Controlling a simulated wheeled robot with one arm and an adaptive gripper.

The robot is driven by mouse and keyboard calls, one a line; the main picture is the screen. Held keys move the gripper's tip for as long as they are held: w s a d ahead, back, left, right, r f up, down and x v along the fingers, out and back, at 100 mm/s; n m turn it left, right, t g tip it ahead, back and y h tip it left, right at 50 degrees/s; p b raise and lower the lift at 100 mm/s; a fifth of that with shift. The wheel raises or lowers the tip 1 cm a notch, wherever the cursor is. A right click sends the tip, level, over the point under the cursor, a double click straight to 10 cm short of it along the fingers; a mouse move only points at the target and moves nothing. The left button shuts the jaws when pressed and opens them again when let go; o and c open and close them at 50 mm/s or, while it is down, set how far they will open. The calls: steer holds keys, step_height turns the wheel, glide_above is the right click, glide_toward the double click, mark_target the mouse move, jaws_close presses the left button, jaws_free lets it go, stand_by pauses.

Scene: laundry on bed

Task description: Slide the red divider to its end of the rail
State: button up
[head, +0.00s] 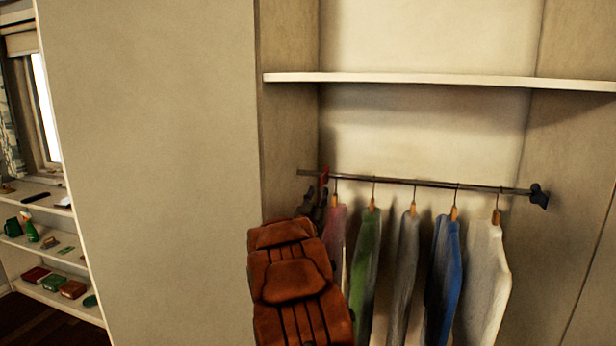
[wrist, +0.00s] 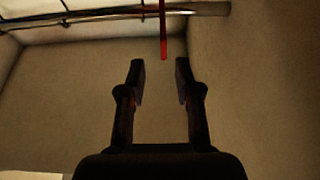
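The red divider (head: 323,183) hangs on the metal rail (head: 430,184) near the rail's left end, left of all the hung garments. In the wrist view the red divider (wrist: 163,35) hangs down from the rail (wrist: 110,14), seen edge-on. My gripper (wrist: 158,72) is open, its two fingers apart with the divider's lower tip lined up between them, just beyond the fingertips. I cannot tell if they touch. In the head view my gripper (head: 312,206) is dark and partly hidden behind my orange-brown arm, close to the divider.
Several garments hang right of the divider: a pink one (head: 334,225), a green one (head: 366,250), a grey one (head: 404,265), a blue one (head: 444,265) and a white one (head: 484,270). A white shelf (head: 440,79) runs above the rail. The closet's left wall (head: 288,110) is close beside my gripper.

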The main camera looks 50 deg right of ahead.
mark_target(322, 178)
steer(key=shift+w+d+r, duration=0.2)
steer(key=shift+w+d, duration=0.1)
steer(key=shift+w, duration=0.05)
steer(key=p+x, duration=0.2)
steer(key=x, duration=0.3)
steer(key=shift+w+d, duration=0.1)
steer(key=shift+w+d+r+p, duration=0.15)
steer(key=shift+d+r+p, duration=0.2)
steer(key=shift+d, duration=0.2)
steer(key=shift+w+d, duration=0.1)
steer(key=shift+d, duration=0.25)
jaws_close()
